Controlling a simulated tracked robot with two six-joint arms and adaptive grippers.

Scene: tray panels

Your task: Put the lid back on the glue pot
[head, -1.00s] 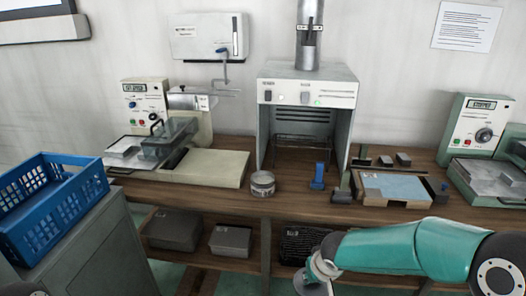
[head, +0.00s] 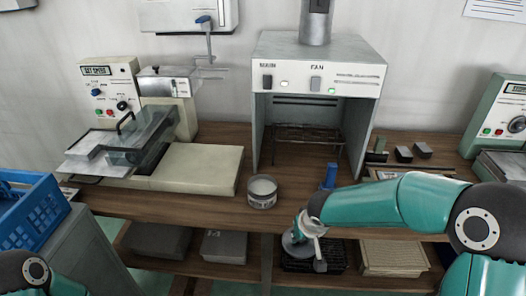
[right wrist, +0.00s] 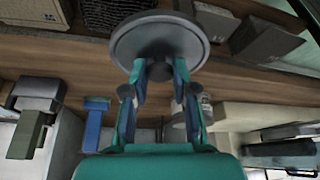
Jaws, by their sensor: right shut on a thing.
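The glue pot (head: 262,194) is a small grey round tin with a label, standing open near the front edge of the bench. Its top shows pale contents. My right gripper (head: 308,226) is shut on the lid (head: 292,246), a round grey disc, held in front of the bench edge, right of and lower in the picture than the pot. In the right wrist view the fingers (right wrist: 160,72) grip the knob of the lid (right wrist: 160,32), and part of the pot (right wrist: 204,106) shows behind a finger. My left gripper is outside the view.
A fume hood (head: 317,70) stands behind the pot. A cream machine base (head: 200,168) is to its left, a blue tool (head: 330,177) to its right. Lower-shelf boxes (head: 225,246) sit below. A blue crate (head: 35,215) is at far left.

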